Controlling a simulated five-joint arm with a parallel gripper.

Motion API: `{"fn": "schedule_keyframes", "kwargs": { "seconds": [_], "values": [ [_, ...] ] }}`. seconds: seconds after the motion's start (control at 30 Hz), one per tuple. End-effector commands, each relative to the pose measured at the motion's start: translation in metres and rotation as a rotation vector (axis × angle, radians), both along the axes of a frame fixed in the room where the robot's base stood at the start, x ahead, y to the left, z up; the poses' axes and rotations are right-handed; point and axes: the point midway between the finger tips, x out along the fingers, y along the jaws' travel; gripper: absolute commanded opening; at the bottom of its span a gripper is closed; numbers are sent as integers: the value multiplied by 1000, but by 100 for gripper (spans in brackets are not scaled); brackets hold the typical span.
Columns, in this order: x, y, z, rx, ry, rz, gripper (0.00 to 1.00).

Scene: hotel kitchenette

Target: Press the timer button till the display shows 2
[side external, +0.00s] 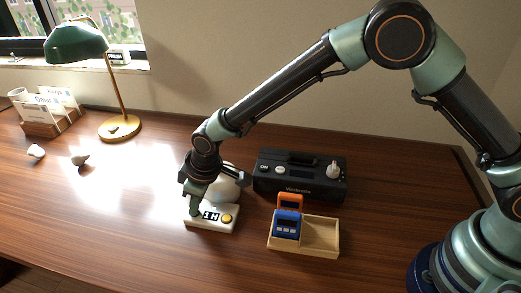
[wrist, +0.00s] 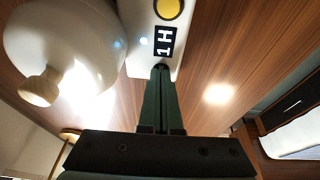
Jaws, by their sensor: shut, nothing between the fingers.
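The timer (side external: 233,210) is a low white block lying on the wooden desk, with a dark display and a round yellow button (side external: 227,218) at its right end. In the wrist view the timer (wrist: 140,40) is at the top, the yellow button (wrist: 168,8) is at the upper edge, and the display (wrist: 164,41) reads "1 H". My gripper (side external: 195,213) is shut and empty, its tips down at the timer's left end, across the display from the yellow button. In the wrist view my fingertips (wrist: 160,69) cover that end; I cannot tell whether they touch it.
A white dome with a wooden knob (wrist: 60,45) stands close beside the timer. A black radio-like box (side external: 300,180) is behind to the right. A wooden tray (side external: 322,236) holds blue and orange gadgets. A green lamp (side external: 120,127) stands at the back left.

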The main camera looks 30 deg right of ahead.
Motion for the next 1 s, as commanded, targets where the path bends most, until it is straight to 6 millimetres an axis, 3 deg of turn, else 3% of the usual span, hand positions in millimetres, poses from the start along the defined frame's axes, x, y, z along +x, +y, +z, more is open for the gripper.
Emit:
{"fn": "schedule_keyframes", "kwargs": {
  "seconds": [0.03,0.17,0.37,0.7,1.0],
  "values": [
    [-8,-6,-11,-19,25,0,0],
    [-6,-5,2,-16,22,0,0],
    [-1,-1,45,-1,1,0,0],
    [-14,-15,111,0,-3,-1,0],
    [-20,-20,135,-2,-1,-1,0]
  ]
}}
